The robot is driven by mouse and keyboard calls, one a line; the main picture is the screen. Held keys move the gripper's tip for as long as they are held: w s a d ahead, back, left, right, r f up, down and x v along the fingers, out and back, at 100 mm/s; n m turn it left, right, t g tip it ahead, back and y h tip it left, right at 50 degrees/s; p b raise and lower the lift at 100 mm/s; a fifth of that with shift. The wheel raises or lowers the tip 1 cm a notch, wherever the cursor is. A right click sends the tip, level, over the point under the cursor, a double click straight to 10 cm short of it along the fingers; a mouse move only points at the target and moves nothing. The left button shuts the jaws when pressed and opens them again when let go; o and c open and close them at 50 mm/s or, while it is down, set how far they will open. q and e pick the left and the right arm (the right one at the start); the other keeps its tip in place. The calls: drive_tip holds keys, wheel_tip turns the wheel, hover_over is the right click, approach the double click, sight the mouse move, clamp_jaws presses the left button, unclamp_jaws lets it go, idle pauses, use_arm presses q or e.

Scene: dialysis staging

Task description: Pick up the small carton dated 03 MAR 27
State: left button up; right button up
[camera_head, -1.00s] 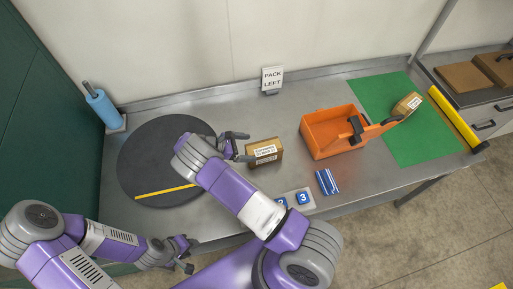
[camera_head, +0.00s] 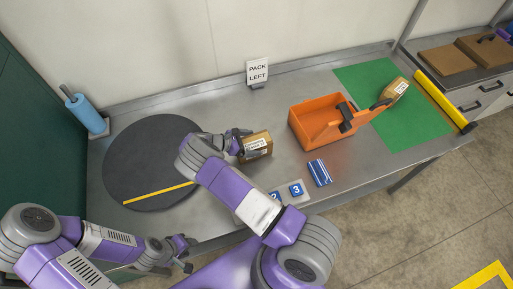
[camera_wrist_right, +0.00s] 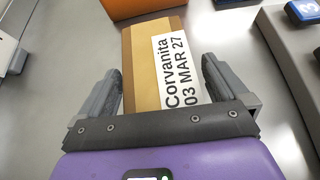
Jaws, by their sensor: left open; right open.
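A small brown carton (camera_head: 257,147) with a white label stands on the steel table, right of the dark round mat. In the right wrist view the carton (camera_wrist_right: 143,62) reads "Corvanita 03 MAR 27". My right gripper (camera_head: 238,145) is open at the carton's left side; in the right wrist view its fingers (camera_wrist_right: 160,85) stand on either side of the carton, with gaps visible beside it. My left gripper (camera_head: 186,254) is open and empty, low at the table's front left edge. Another small carton (camera_head: 396,88) lies on the green mat; its label is too small to read.
An orange bin (camera_head: 313,131) with a handle stands right of the carton. A "PACK LEFT" sign (camera_head: 258,70) stands behind. The dark round mat (camera_head: 140,150) is bare.

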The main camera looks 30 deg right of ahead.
drive_tip(key=shift+w+a, duration=0.1)
drive_tip(key=shift+a, duration=0.05)
drive_tip(key=c, duration=1.1)
